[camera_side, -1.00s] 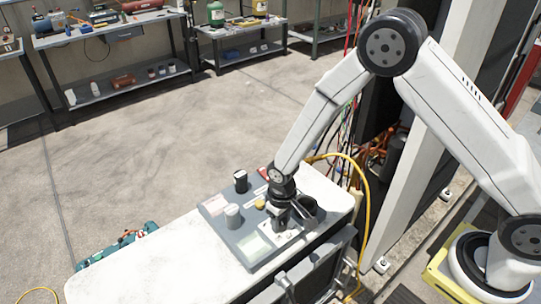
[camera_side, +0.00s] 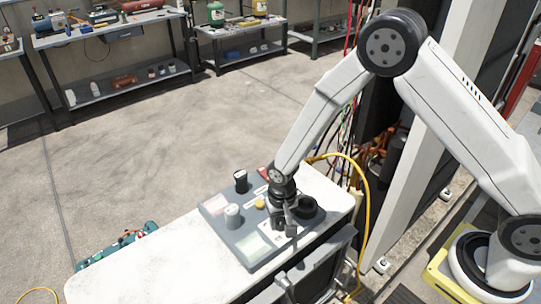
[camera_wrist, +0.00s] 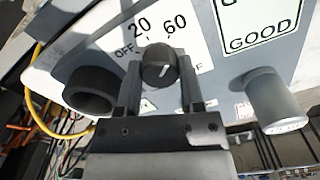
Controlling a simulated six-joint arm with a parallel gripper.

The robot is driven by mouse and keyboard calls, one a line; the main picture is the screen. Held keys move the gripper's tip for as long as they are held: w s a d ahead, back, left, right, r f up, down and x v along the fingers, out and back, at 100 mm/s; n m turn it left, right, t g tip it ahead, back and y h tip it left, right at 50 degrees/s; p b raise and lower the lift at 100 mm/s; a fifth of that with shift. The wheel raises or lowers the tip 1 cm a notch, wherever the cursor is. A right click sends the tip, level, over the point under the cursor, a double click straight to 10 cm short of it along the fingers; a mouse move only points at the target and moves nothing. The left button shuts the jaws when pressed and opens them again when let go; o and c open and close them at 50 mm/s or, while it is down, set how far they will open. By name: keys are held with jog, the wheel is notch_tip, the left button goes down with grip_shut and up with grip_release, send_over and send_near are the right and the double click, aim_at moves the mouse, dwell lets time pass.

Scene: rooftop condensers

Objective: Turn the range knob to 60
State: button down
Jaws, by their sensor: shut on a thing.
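The range knob (camera_wrist: 157,58) is a dark round knob with a short white pointer line, on a white dial plate (camera_wrist: 112,35). The plate is printed with "20", "60" and "OFF"; other marks are partly covered by my fingers. The white line slants up and to the right, roughly toward the "60" side; its exact reading is hard to tell. My gripper (camera_wrist: 159,68) is shut on the knob, one finger on each side. In the side view my gripper (camera_side: 283,224) points down at the panel (camera_side: 240,237) and hides the knob.
A black open ring (camera_side: 306,208) stands close beside my gripper. A grey cylinder (camera_side: 232,216), a yellow button (camera_side: 260,204) and a black knob (camera_side: 240,182) are also on the panel. A yellow cable (camera_side: 367,210) hangs at the right. The white tabletop (camera_side: 180,262) is clear at left.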

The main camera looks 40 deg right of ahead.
aim_at(281, 221)
jog(key=shift+c, duration=1.1)
grip_release()
jog(key=shift+r, duration=0.15)
jog(key=shift+r, duration=3.8)
jog(key=s+d+r+n+t, duration=0.2)
jog(key=s+d+r+n, duration=0.2)
jog(key=s+d+r, duration=0.5)
jog(key=shift+s+d+t, duration=0.3)
jog(key=shift+s+d, duration=0.95)
jog(key=shift+s, duration=0.35)
